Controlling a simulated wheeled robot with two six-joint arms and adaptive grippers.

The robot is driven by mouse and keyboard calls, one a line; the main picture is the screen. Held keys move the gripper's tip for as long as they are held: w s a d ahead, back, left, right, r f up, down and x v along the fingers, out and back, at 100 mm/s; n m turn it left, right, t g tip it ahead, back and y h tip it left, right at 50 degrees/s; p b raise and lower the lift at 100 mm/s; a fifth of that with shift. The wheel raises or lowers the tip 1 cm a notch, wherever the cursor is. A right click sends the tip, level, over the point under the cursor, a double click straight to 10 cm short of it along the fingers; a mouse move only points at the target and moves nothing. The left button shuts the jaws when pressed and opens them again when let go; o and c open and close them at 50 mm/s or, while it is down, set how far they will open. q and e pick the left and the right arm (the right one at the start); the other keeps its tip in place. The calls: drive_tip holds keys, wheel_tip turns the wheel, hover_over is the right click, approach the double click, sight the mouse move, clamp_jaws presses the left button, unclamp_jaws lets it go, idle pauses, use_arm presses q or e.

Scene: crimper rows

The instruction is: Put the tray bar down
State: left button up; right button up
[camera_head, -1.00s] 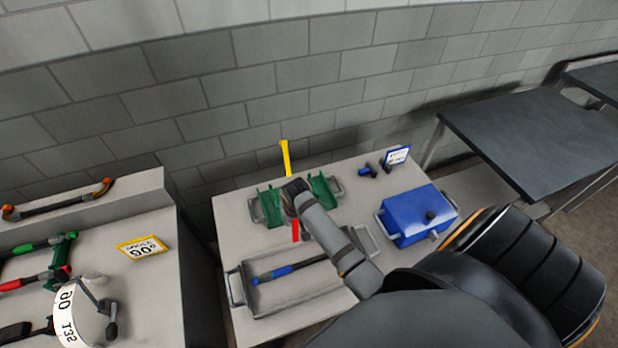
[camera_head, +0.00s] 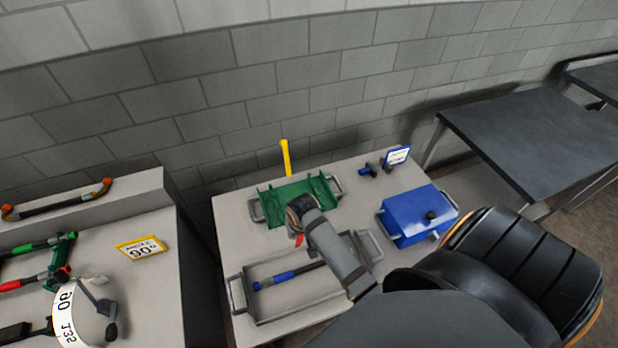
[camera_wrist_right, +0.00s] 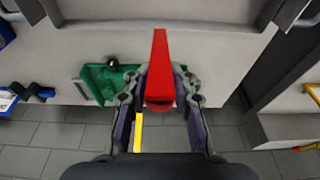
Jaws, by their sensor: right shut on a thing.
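The red bar (camera_wrist_right: 160,60) is between the fingers of my right gripper (camera_wrist_right: 160,92), which is shut on it in the right wrist view. In the head view only a short red end of the bar (camera_head: 299,240) shows below my wrist, and my arm hides the gripper's fingers. The bar is over the table, between the green rack (camera_head: 275,192) and the grey tray (camera_head: 245,312); I cannot tell its height. A blue-and-dark bar (camera_head: 285,277) lies in the tray. My left gripper is not in view.
A blue box (camera_head: 410,215) stands right of the tray. A yellow bar (camera_head: 285,157) rises behind the green rack. A small sign (camera_head: 397,155) and a blue-and-black piece (camera_head: 368,169) are at the back right. Another table (camera_head: 125,280) with tools is at left.

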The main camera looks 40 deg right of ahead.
drive_tip(key=s+a+f, duration=0.2)
drive_tip(key=s+f, duration=0.1)
drive_tip(key=s, duration=0.3)
drive_tip(key=shift+s+f, duration=0.3)
drive_tip(key=shift+s, duration=0.05)
drive_tip(key=shift+s+a+f, duration=0.1)
drive_tip(key=shift+s+f, duration=0.2)
drive_tip(key=shift+s, duration=0.3)
drive_tip(key=shift+s+a+f, duration=0.15)
drive_tip(key=shift+s+f, duration=0.15)
drive_tip(key=shift+s, duration=0.25)
drive_tip(key=shift+s+a+f, duration=0.1)
drive_tip(key=shift+s+f, duration=0.2)
drive_tip(key=shift+s, duration=0.3)
drive_tip(key=shift+c, duration=0.2)
